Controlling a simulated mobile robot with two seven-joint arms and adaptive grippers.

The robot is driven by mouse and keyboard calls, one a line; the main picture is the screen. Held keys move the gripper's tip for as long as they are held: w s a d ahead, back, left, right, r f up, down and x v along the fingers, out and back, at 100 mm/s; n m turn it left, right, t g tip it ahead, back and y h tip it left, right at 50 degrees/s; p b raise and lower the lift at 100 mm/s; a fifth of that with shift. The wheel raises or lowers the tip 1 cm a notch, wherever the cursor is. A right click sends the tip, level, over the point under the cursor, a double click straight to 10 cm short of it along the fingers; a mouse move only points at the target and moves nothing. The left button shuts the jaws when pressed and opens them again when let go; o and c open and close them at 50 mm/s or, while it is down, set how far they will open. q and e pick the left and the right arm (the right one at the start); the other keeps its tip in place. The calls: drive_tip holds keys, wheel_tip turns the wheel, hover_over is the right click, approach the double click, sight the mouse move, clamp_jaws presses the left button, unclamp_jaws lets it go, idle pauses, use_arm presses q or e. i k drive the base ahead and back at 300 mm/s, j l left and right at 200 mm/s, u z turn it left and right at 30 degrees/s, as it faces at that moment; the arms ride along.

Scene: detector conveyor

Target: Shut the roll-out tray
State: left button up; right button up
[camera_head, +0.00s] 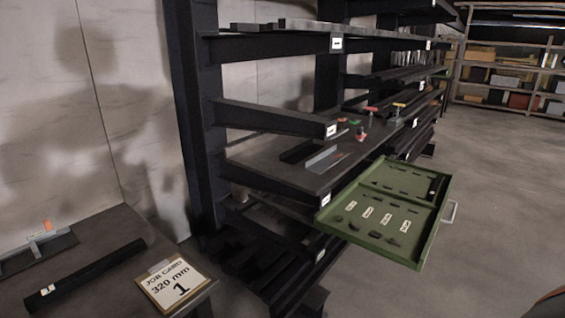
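The roll-out tray (436,216) is a shallow green tray, pulled out from the dark rack on its right side. It sticks out into the aisle above the grey floor. A light metal handle (450,211) is on its outer right edge. Small dark pieces and several white labels lie inside it. Neither of my grippers shows in the head view. A dark rounded shape with an orange edge shows at the bottom right corner; I cannot tell what it is.
The dark rack (290,184) has several shelves holding bars, angle pieces and small clamps. A table (105,275) at lower left bears a dark bar and a job card (173,284). Loaded shelving (510,70) stands at the back right. The floor (500,160) right of the tray is clear.

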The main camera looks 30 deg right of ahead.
sight(386, 211)
drive_tip(key=z, duration=0.7)
drive_tip(key=l+z, duration=0.25)
drive_tip(key=z, duration=0.2)
drive_tip(key=l+z, duration=0.25)
drive_tip(key=z, duration=0.25)
drive_tip(key=i+l, duration=0.2)
drive_tip(key=l, duration=0.2)
drive_tip(key=i+l, duration=0.2)
drive_tip(key=l, duration=0.2)
drive_tip(key=i+l+u, duration=0.2)
drive_tip(key=i, duration=0.2)
drive_tip(key=l, duration=0.05)
